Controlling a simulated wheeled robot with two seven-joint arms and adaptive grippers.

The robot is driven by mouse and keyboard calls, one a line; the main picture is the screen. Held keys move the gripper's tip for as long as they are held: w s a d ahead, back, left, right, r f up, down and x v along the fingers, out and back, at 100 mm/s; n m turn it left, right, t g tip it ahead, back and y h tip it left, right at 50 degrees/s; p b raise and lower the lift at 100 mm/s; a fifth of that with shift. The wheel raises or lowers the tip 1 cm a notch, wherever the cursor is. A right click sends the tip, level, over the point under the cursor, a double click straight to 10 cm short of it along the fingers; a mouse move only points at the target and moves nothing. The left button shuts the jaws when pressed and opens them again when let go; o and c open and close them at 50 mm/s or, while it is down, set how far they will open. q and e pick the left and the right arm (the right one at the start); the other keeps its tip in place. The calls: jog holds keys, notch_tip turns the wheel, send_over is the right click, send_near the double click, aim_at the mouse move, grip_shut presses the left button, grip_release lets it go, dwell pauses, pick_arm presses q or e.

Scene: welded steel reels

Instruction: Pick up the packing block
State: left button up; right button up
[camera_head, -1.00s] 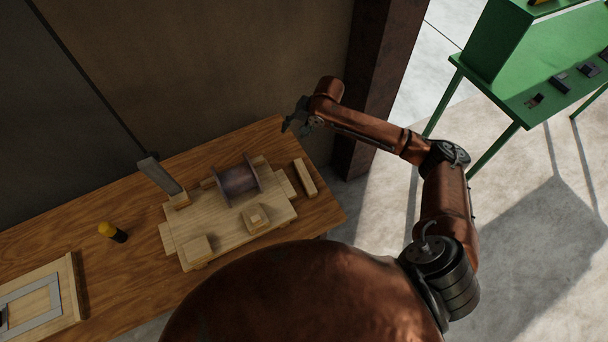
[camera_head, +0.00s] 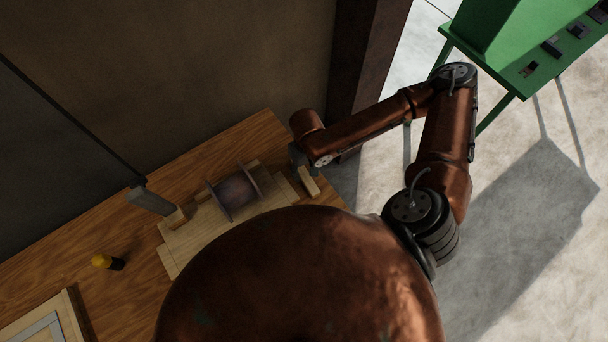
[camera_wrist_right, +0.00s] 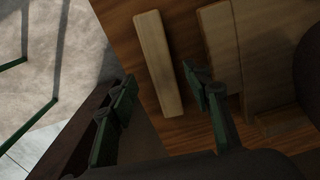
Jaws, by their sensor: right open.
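The packing block appears to be the long pale wooden block (camera_head: 309,181) lying on the bench at the right edge of the wooden board. In the right wrist view the block (camera_wrist_right: 158,62) lies ahead, between the lines of the two fingers. My right gripper (camera_head: 298,158) is over the block's far end in the head view, partly hidden by its own wrist. In the wrist view the right gripper (camera_wrist_right: 160,88) is open and empty, its fingers apart on either side of the block's near end. Contact cannot be told. My left gripper is not in view.
A steel reel (camera_head: 237,191) sits on the wooden board (camera_head: 203,233), close left of the block. A grey upright plate (camera_head: 150,200) and a black-and-yellow item (camera_head: 107,262) stand further left. The wooden bench (camera_head: 150,236) ends just right of the block. A green stand (camera_head: 540,75) is at right.

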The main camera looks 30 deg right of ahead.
aim_at(305, 175)
jog(key=f, duration=0.4)
jog(key=shift+w+a, duration=0.1)
jog(key=shift+w, duration=0.15)
jog(key=shift+f, duration=0.35)
jog(key=c, duration=0.8)
grip_shut()
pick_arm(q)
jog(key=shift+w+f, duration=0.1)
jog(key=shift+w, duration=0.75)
pick_arm(e)
jog(key=shift+r, duration=0.1)
